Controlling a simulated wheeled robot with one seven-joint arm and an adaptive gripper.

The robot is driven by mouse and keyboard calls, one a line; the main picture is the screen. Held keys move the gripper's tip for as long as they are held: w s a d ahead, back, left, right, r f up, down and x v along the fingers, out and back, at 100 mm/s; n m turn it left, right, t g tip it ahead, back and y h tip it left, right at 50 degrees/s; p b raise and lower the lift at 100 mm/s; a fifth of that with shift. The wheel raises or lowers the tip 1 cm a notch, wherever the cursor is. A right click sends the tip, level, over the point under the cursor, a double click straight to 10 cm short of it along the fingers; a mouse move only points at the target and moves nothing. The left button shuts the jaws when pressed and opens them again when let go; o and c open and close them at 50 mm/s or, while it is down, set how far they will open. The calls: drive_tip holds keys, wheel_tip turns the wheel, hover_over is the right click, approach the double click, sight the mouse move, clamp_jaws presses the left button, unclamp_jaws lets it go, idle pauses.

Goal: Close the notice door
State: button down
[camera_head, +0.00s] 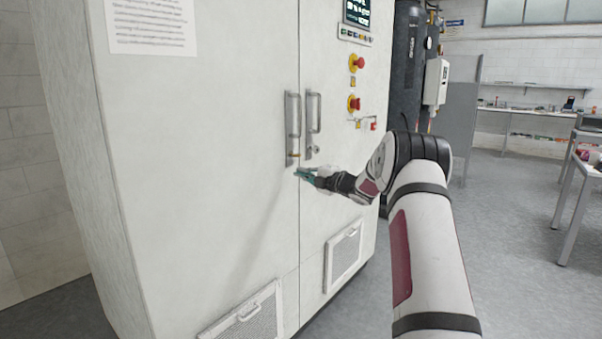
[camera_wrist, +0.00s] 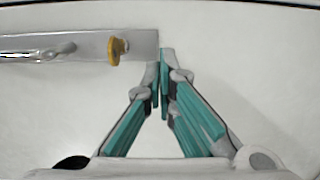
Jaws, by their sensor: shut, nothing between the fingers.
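The notice door (camera_head: 210,150) is the left door of the tall white cabinet, with a printed sheet (camera_head: 152,26) near its top. It looks flush with the right door (camera_head: 334,200) along the vertical seam. Its metal handle (camera_head: 292,130) stands beside the seam. My gripper (camera_head: 300,173) is shut and empty just below the handle, close to the door face. In the wrist view the shut teal fingers (camera_wrist: 163,55) are beside the end of the handle plate (camera_wrist: 85,46), near a yellow knob (camera_wrist: 117,50). I cannot tell whether the fingertips touch the door.
The right door's handle (camera_head: 313,125) is just right of the seam. Red emergency buttons (camera_head: 356,63) and a screen (camera_head: 357,12) are higher on the right door. Vent grilles (camera_head: 343,256) are low on the doors.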

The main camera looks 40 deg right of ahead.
drive_tip(key=s+d, duration=0.2)
drive_tip(key=s, duration=0.6)
drive_tip(key=shift+s+d+p, duration=0.15)
drive_tip(key=shift+s+p, duration=0.2)
drive_tip(key=shift+p, duration=0.1)
drive_tip(key=w+a+r+m+g+h, duration=0.1)
drive_tip(key=a+r+m+g+h, duration=0.1)
drive_tip(key=a+r+m+h, duration=0.5)
drive_tip(key=s+a+r+m+g+h, duration=0.1)
drive_tip(key=s+a+r+m+g, duration=0.35)
drive_tip(key=s+a, duration=0.4)
drive_tip(key=s+a+f+m+g+y, duration=0.3)
drive_tip(key=s+a, duration=0.5)
drive_tip(key=s, duration=0.6)
drive_tip(key=s+a+f+m+g, duration=0.4)
drive_tip(key=s+a, duration=0.4)
drive_tip(key=s, duration=0.6)
drive_tip(key=s+a+f+m+g+y, duration=0.25)
drive_tip(key=s+a+f, duration=0.25)
drive_tip(key=s+a, duration=0.65)
drive_tip(key=s+d+r+n+t+p, duration=0.1)
drive_tip(key=s+d+r+t+p, duration=0.1)
drive_tip(key=r+p, duration=1.4)
drive_tip(key=shift+s+d+r, duration=0.35)
drive_tip(key=shift+s+r, duration=0.35)
drive_tip(key=shift+r, duration=0.2)
